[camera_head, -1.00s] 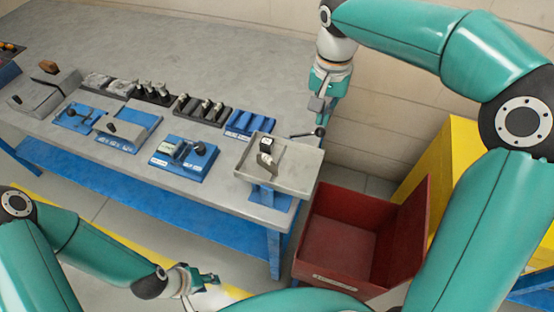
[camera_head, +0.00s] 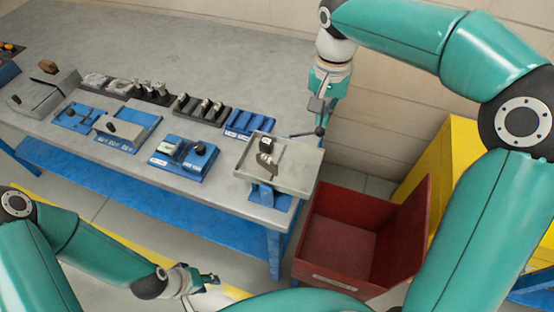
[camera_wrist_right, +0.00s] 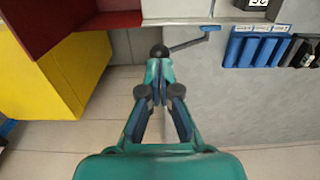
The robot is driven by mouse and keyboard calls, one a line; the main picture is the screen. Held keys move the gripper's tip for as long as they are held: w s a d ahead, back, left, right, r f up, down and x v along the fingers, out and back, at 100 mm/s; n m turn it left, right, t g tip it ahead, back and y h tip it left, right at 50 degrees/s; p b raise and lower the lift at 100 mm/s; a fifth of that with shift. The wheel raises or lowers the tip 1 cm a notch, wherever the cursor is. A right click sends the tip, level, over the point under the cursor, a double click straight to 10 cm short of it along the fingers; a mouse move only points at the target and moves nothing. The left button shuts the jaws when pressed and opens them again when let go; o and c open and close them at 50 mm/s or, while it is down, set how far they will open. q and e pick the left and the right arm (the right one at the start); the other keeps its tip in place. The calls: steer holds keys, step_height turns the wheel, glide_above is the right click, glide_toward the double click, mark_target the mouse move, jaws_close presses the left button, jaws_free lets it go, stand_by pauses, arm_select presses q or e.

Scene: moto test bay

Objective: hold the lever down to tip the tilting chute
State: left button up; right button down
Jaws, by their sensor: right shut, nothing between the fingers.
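The tilting chute is a grey tray (camera_head: 306,176) on a blue base at the table's right end. A dark block with a white label (camera_head: 266,143) and a small metal part (camera_head: 265,162) are in it. Its lever, a thin rod with a black ball knob (camera_head: 320,131), sticks out at the right; the knob also shows in the right wrist view (camera_wrist_right: 159,51). My right gripper (camera_head: 321,121) is shut and empty, its fingertips right at the knob; contact is unclear. My left gripper (camera_head: 208,278) hangs low in front of the table, too small to read.
A red open bin (camera_head: 315,270) stands on the floor beside and below the chute. A yellow cabinet (camera_head: 450,155) is behind it. Blue fixtures (camera_head: 184,158) and several holders with parts line the table (camera_head: 150,60) to the left. The back of the tabletop is clear.

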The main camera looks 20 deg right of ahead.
steer(key=shift+f, duration=0.45)
